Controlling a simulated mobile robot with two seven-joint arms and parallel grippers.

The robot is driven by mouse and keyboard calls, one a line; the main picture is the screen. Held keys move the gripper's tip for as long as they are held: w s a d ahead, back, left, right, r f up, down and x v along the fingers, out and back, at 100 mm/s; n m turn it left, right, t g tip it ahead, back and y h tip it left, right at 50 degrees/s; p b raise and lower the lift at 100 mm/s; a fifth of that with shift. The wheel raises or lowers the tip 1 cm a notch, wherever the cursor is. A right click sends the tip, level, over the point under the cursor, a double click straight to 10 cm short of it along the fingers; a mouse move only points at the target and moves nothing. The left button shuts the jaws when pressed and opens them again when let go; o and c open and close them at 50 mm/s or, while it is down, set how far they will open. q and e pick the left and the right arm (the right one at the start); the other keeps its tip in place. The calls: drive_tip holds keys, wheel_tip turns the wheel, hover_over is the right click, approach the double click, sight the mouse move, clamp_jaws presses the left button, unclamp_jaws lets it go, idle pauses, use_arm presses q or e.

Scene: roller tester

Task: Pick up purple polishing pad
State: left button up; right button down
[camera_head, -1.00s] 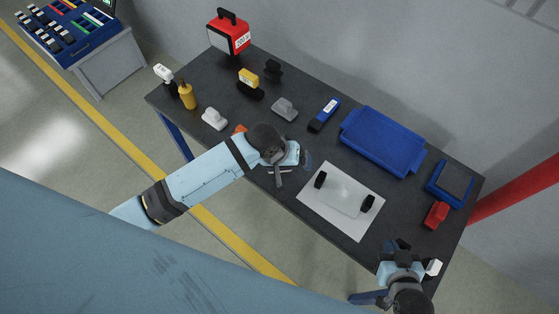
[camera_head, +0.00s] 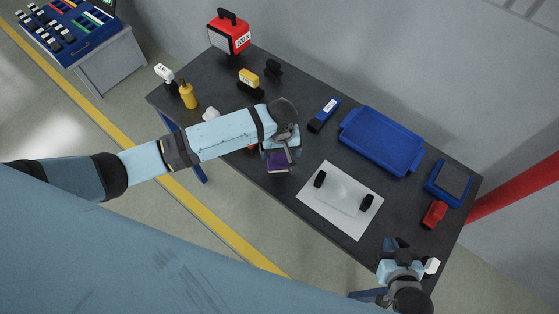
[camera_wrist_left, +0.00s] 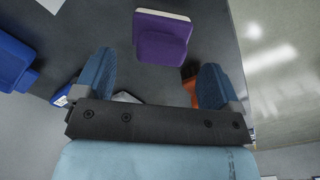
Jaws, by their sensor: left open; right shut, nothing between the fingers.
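The purple polishing pad (camera_head: 277,162) lies on the dark table, partly under my left gripper in the head view. In the left wrist view the pad (camera_wrist_left: 162,42) has a pale edge and lies ahead of the fingertips, roughly between their lines. My left gripper (camera_head: 284,154) is open and empty above the table. Its two blue fingers stand wide apart in the left wrist view (camera_wrist_left: 156,65). I cannot tell its height over the pad. My right gripper (camera_head: 400,248) is shut and empty at the table's near right corner.
An orange object (camera_wrist_left: 190,88) is beside the pad. A white sheet (camera_head: 336,220) with a clear block and black rollers lies to the right. A blue tray (camera_head: 382,141), blue scanner-like device (camera_head: 324,114) and yellow bottle (camera_head: 188,95) stand on the table (camera_head: 215,90).

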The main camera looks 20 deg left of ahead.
sight(279, 156)
use_arm(q)
drive_tip(key=shift+w+a+f+p, duration=0.15)
drive_tip(key=shift+f+p, duration=0.3)
drive_tip(key=shift+f, duration=2.25)
drive_tip(key=c, duration=1.1)
drive_tip(key=shift+c, duration=0.2)
wheel_tip(279, 156, up, 20)
drive_tip(key=b, duration=0.1)
drive_tip(key=o, duration=0.4)
drive_tip(key=shift+c, duration=0.9)
